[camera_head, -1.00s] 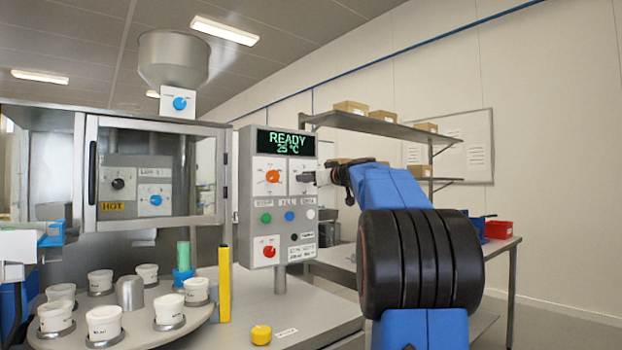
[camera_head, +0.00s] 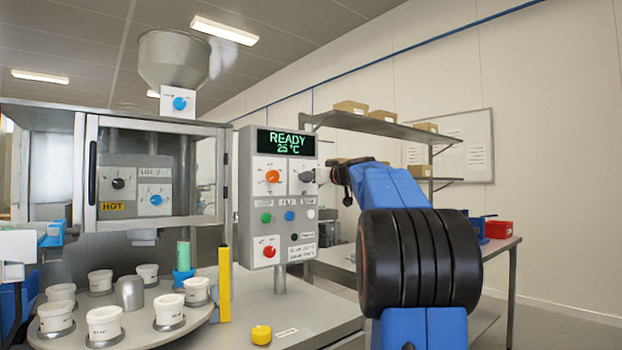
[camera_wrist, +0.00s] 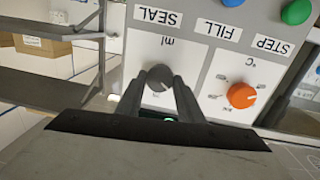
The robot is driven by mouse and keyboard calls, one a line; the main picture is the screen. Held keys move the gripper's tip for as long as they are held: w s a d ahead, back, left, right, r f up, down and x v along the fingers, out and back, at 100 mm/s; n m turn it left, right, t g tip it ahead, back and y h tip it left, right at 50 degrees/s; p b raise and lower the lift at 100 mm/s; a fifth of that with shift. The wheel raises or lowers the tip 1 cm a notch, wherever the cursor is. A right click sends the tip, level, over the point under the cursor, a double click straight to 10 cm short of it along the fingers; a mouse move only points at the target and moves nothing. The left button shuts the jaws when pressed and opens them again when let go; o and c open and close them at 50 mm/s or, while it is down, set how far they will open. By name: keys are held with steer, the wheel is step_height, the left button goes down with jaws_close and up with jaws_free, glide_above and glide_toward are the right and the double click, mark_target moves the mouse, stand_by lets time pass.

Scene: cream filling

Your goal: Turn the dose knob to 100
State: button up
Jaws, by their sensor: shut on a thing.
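The dose knob (camera_wrist: 159,79) is a dark grey dial marked ml on a white plate of the control panel, seen upside down in the wrist view. It also shows in the head view (camera_head: 306,176), right of the orange knob. My gripper (camera_wrist: 160,88) has one finger on each side of the knob and is shut on it. In the head view my gripper (camera_head: 335,174) reaches the panel from the right. The knob's scale and pointer are too small and partly covered, so I cannot read its setting.
An orange °C knob (camera_wrist: 242,95) sits close beside the dose knob. Green (camera_head: 266,217) and blue (camera_head: 289,216) buttons and a red knob (camera_head: 269,251) are lower on the panel. The display (camera_head: 286,143) reads READY 25 °C. A shelf (camera_head: 375,124) stands behind.

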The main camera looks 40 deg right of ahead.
steer(key=m, duration=0.7)
steer(key=m+y, duration=0.1)
steer(key=m, duration=1.3)
steer(key=shift+d+f+g+y, duration=0.15)
steer(key=shift+d+g+y, duration=0.15)
steer(key=shift+g+y, duration=0.1)
steer(key=shift+m, duration=0.4)
steer(key=o, duration=1.1)
steer(key=shift+c, duration=0.2)
steer(key=shift+s, duration=0.1)
steer(key=s+r, duration=0.1)
steer(key=s, duration=1.6)
steer(key=shift+s+d, duration=0.15)
steer(key=shift+d, duration=0.2)
